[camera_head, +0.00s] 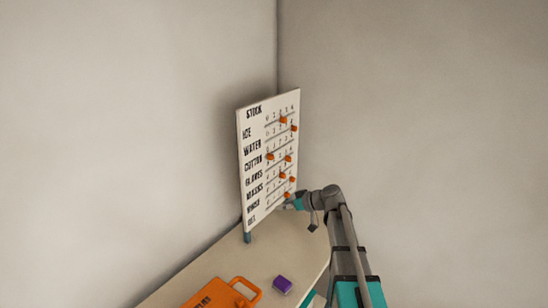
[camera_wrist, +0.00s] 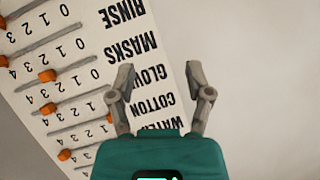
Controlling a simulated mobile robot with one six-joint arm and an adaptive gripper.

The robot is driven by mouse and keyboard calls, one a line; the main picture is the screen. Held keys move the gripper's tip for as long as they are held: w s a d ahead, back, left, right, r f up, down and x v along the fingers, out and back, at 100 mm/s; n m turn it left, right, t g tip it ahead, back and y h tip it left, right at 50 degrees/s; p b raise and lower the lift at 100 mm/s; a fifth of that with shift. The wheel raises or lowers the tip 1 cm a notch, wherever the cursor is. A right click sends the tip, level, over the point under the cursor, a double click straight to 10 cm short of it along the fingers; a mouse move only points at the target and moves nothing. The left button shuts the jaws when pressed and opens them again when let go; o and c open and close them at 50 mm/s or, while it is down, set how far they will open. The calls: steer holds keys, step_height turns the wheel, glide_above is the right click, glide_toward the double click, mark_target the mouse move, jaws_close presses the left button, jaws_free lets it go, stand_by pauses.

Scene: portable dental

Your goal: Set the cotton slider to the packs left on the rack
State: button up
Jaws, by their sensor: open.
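The white stock board (camera_head: 252,210) stands upright on the table with labelled rows of orange sliders; it shows upside down in the wrist view (camera_wrist: 25,60). The cotton slider (camera_head: 269,156) sits at the low-number end of its slot, close to its label. In the wrist view the cotton slider (camera_wrist: 110,117) is just left of my left finger. My gripper (camera_wrist: 160,72) is open, nothing between its fingers, in front of the board's label side. In the head view it is small by the board's lower right. No rack with packs is recognisable.
Other orange sliders lie close by, such as the gloves slider (camera_wrist: 48,108) and the water slider (camera_wrist: 64,155). An orange case (camera_head: 215,293) and a purple box (camera_head: 283,285) lie on the table (camera_head: 262,258). Plain walls stand behind the board.

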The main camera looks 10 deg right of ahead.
mark_target(273, 157)
steer(key=w+d+r+n+t+y, duration=0.1)
steer(key=w+d+r+t+y, duration=0.1)
steer(key=w+d+r+t, duration=0.3)
steer(key=w+d+r+p, duration=0.1)
steer(key=w+d+r, duration=0.3)
steer(key=shift+w+d+t, duration=0.25)
steer(key=shift+w+t, duration=0.05)
steer(key=shift+w, duration=0.05)
steer(key=shift+w+r, duration=0.1)
steer(key=x, duration=1.3)
steer(key=shift+w+a, duration=0.2)
steer(key=shift+a, duration=0.1)
jaws_close()
